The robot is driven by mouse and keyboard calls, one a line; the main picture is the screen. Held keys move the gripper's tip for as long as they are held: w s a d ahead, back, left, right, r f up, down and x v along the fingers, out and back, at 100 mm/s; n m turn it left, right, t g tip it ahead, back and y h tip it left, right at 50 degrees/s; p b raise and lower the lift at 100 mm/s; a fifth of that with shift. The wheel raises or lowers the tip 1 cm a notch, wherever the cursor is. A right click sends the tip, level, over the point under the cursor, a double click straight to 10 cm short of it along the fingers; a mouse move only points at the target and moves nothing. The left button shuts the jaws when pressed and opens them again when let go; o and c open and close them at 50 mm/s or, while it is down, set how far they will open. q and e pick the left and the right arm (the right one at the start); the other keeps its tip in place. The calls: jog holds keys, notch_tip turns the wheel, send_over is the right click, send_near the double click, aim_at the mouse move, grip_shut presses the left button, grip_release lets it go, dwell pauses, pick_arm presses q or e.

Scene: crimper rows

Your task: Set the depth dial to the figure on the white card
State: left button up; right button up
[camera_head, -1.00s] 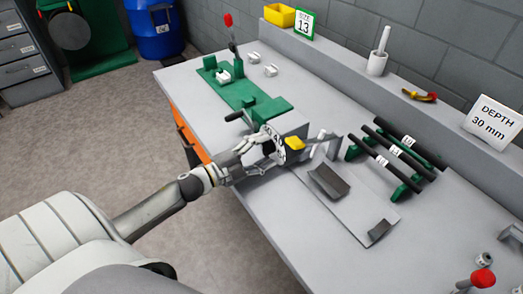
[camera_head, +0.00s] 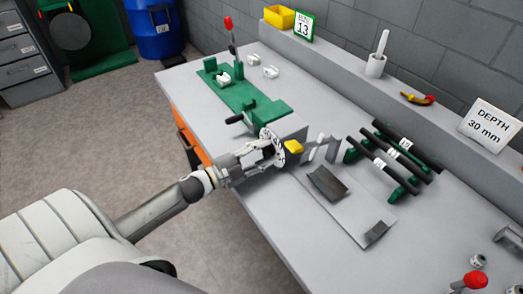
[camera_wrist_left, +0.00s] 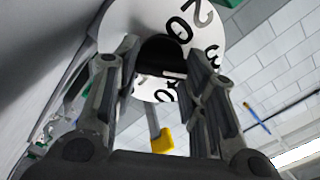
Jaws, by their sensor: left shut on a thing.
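The white card (camera_head: 490,124) on the back ledge at the right reads "DEPTH 30 mm". The depth dial (camera_head: 270,143) is a white disc with black figures, on the bench's front side by the green fixture. My left gripper (camera_head: 265,154) is shut on the dial's hub. In the left wrist view the dial (camera_wrist_left: 190,25) fills the top, with figures such as 20 and 3 showing, partly hidden by my fingers (camera_wrist_left: 160,70). A yellow piece (camera_head: 294,147) sits just right of the dial. I cannot tell which figure is set. My right gripper is not in view.
The green fixture (camera_head: 240,92) with a red-knobbed lever (camera_head: 228,24) stands at the back left. Black bars (camera_head: 408,147) rest on green stands to the right. A grey plate (camera_head: 345,212) lies in front of them. A green-framed card (camera_head: 304,25) reads 13.

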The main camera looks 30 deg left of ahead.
pick_arm(q)
jog(key=o, duration=1)
jog(key=shift+s, duration=0.1)
jog(key=v, duration=1.1)
jog(key=shift+s+a, duration=0.15)
jog(key=shift+s, duration=0.25)
